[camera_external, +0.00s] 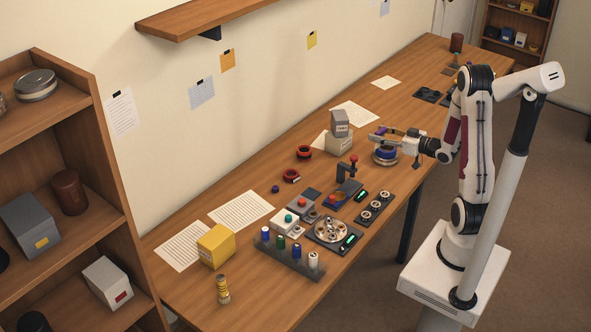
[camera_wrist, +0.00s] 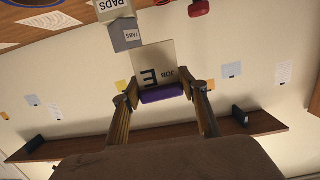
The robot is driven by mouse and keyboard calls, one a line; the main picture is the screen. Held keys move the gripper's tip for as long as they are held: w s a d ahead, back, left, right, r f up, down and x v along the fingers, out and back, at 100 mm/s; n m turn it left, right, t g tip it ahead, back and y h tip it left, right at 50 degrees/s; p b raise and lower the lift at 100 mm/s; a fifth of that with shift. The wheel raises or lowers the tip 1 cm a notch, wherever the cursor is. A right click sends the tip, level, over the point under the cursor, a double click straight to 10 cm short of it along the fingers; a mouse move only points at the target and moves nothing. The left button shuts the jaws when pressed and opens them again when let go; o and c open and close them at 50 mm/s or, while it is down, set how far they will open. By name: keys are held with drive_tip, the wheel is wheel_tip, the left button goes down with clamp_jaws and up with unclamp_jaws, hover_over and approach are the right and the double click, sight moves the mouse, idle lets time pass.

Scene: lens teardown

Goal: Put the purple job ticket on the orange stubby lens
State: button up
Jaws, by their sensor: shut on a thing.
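The purple job ticket is a pale card marked "JOB" with a purple bar (camera_wrist: 162,93). It is held between the fingertips of my gripper (camera_wrist: 161,91) in the wrist view. In the external view, my gripper (camera_external: 383,138) is over the far half of the bench, and a bit of the ticket's purple (camera_external: 386,131) shows there. No clearly orange stubby lens can be picked out. Two short red-and-black ringed parts lie on the bench, one farther back (camera_external: 304,153) and one nearer (camera_external: 291,176); I cannot tell whether either is that lens.
A blue ringed part on a silver dish (camera_external: 385,157) is below my gripper. Stacked grey and cream boxes (camera_external: 339,142) stand just left of it. A red-knobbed stand (camera_external: 348,170), trays and a yellow box (camera_external: 216,245) occupy the nearer bench. A wall shelf (camera_external: 190,20) hangs behind.

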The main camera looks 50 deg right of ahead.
drive_tip(key=shift+r, duration=1.3)
drive_tip(key=w+a+n+y, duration=0.1)
drive_tip(key=w+a, duration=0.1)
drive_tip(key=w, duration=1.4)
drive_tip(key=w+a+n+y, duration=0.1)
drive_tip(key=w+a, duration=0.1)
drive_tip(key=w, duration=1.4)
drive_tip(key=shift+f, duration=2.6)
drive_tip(key=shift+f, duration=3.15)
drive_tip(key=shift+f, duration=0.1)
